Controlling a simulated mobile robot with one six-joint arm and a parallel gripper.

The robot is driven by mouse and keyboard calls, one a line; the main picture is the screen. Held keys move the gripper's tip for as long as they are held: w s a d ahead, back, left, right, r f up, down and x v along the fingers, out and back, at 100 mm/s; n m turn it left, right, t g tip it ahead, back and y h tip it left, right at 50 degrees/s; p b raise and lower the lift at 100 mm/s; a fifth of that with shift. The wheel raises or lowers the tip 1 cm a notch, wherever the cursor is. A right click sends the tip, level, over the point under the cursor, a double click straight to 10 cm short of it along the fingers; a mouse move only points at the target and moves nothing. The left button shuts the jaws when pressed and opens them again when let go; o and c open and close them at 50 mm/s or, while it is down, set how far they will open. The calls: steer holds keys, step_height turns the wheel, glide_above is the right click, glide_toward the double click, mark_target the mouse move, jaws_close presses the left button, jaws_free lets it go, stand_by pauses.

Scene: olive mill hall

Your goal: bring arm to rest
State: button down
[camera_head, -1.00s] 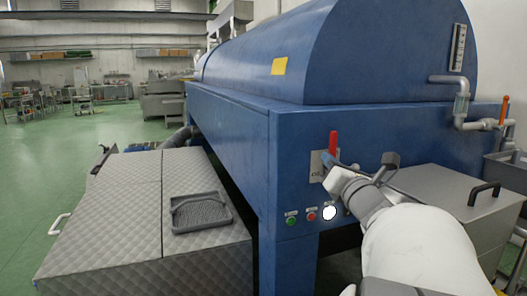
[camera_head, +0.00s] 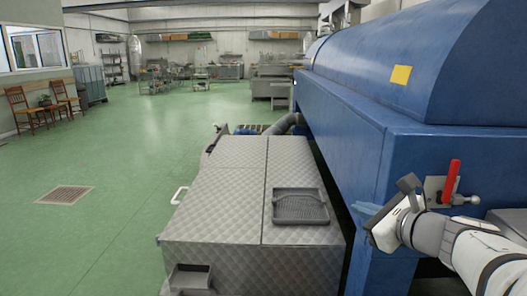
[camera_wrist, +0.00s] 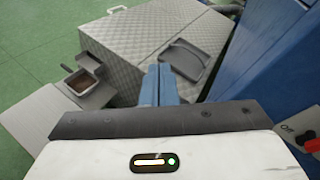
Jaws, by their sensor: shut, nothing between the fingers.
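My arm reaches in from the lower right in the head view. My gripper (camera_head: 366,210) is in front of the blue machine, at the right of the quilted metal box. In the wrist view its two blue fingers (camera_wrist: 160,84) lie side by side, shut with nothing between them. They point toward the quilted metal box (camera_wrist: 120,45) and look apart from it. The blue machine (camera_head: 345,105) has a red lever (camera_head: 452,181) standing upright on a metal plate, just right of my gripper. The lever's red end also shows at the right of the wrist view (camera_wrist: 312,146).
A dark tray (camera_head: 300,206) lies on the quilted box (camera_head: 215,200). A small open metal container (camera_head: 190,278) is at its front. A floor drain (camera_head: 65,195) and open green floor (camera_head: 130,150) lie to the left. Two chairs (camera_head: 20,105) stand by the left wall.

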steer(key=s+a+n+g+p, duration=0.7)
steer(key=a+n, duration=0.1)
steer(key=n, duration=0.4)
steer(key=s+d+r+n+g+h+p, duration=0.2)
steer(key=s+n+g+h+p, duration=0.2)
steer(key=n, duration=1.1)
steer(key=s+h+p, duration=0.2)
steer(key=s+p, duration=0.2)
steer(key=p, duration=0.1)
steer(key=shift+p, duration=0.4)
